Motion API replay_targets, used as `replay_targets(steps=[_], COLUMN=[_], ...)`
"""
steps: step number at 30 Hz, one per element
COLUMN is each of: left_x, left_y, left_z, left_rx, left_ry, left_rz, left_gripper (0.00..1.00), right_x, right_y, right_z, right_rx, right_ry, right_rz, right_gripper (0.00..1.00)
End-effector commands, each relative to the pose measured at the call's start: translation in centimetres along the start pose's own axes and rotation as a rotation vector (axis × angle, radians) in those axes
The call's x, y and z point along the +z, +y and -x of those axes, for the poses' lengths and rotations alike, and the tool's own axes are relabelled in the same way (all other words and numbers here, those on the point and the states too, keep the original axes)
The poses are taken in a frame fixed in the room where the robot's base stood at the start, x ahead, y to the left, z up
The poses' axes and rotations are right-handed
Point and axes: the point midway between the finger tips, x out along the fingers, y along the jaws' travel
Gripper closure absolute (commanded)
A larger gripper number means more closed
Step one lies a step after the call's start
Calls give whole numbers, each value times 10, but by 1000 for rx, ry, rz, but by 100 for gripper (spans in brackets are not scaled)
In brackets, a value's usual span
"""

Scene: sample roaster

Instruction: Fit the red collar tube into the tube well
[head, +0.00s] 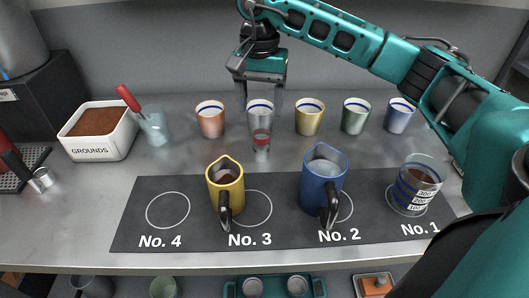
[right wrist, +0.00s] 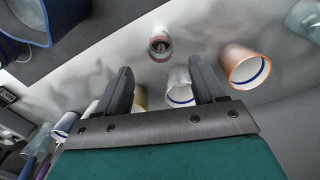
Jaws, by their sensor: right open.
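A small clear tube with a red band (head: 261,139), which looks like the red collar tube, stands upright on the grey counter in front of a white cup. It also shows in the right wrist view (right wrist: 160,47), beyond the fingertips. My right gripper (head: 262,102) points down above and behind the tube, by the white cup. Its fingers are apart with a gap between them (right wrist: 161,78), and they hold nothing. I cannot make out the tube well for certain. My left gripper is not in view.
The white cup (head: 259,116) stands in a row with copper (head: 210,122), yellow (head: 309,119), green (head: 355,118) and blue (head: 399,117) cups. Yellow (head: 229,193) and blue (head: 323,184) jugs and a glass beaker (head: 415,188) stand on the dark numbered mat (head: 190,240). A grounds box (head: 90,148) is left.

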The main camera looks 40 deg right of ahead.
Motion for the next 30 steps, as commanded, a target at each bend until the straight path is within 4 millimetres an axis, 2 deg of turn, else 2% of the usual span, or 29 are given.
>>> replay_targets(steps=[5,15,23,30], left_x=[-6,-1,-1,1], left_y=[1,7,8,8], left_z=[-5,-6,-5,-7], left_rx=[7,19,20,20], left_ry=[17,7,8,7], left_rz=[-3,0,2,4], left_gripper=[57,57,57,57], right_x=[0,0,-1,-4], right_y=[-2,-2,-2,-3], right_z=[-8,-66,-83,-116], right_rx=[1,3,1,3], right_ry=[-1,-3,-1,-3], right_rz=[-109,-111,-110,-110], right_gripper=[31,31,31,31])
